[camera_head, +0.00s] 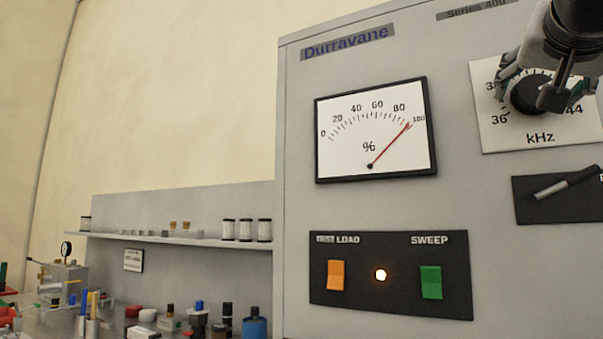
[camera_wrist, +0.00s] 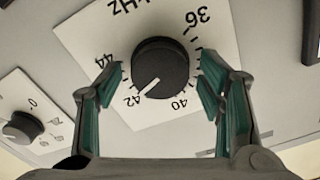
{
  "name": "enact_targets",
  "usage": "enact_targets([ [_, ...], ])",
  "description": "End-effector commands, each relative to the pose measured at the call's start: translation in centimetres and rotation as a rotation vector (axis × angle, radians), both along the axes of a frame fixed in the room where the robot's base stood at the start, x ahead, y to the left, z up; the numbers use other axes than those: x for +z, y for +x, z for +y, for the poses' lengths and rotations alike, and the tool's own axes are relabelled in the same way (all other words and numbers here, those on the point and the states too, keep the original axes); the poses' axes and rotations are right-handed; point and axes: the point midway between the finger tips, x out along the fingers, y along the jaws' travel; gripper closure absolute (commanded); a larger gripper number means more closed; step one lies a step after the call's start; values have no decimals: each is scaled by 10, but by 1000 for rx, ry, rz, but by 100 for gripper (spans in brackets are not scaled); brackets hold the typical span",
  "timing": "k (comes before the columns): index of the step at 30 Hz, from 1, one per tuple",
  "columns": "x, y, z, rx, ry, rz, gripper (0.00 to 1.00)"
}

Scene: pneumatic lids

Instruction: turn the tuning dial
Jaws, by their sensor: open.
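The tuning dial (camera_wrist: 160,68) is a round black knob with a white pointer line, on a white kHz scale plate (camera_wrist: 90,35). In the wrist view the pointer is near the 42 mark. My gripper (camera_wrist: 161,88) is open, with one finger on each side of the dial and a visible gap to the knob on both sides. In the head view the dial (camera_head: 527,94) is at the upper right, partly hidden by my gripper (camera_head: 532,85), and its scale plate (camera_head: 500,138) shows around it.
The grey Durravane panel carries a percent meter (camera_head: 374,130) with its red needle at 100. Below are an orange switch (camera_head: 337,275), a lit lamp (camera_head: 381,275) and a green switch (camera_head: 431,282). A lever (camera_head: 560,186) sits below the dial. A smaller knob (camera_wrist: 22,126) is beside it.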

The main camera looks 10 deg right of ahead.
Motion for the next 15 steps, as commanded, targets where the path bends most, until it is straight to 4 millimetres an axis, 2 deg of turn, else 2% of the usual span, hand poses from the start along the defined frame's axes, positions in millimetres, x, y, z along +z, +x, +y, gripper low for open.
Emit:
enact_targets([
  [7,1,-12,9,0,-2,-1,38],
  [15,1,-57,39,1,-4,-3,38],
])
